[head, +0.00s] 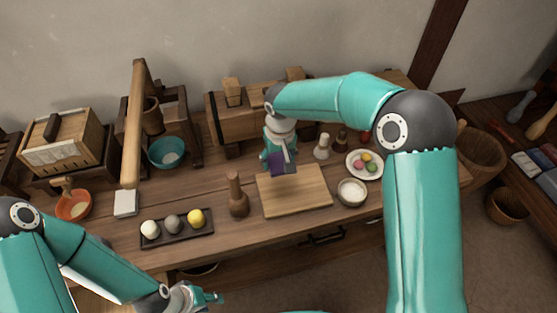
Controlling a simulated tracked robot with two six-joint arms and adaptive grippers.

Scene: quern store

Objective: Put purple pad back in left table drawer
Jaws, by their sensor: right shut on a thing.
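My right gripper (280,158) is shut on the purple pad (285,166), above the back part of a pale wooden board (305,195) on the table. The gripper partly hides the pad. I cannot tell whether the pad touches the board. My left gripper (213,297) is low, in front of the table's front edge; its finger opening is too small to judge. The wooden table (240,243) has a dark handle (325,237) on its front, right of centre. The left drawer is not clearly visible.
A dark tray (178,238) with three balls and a wooden pestle (237,194) stand left of the board. A teal bowl (166,151) is further back.

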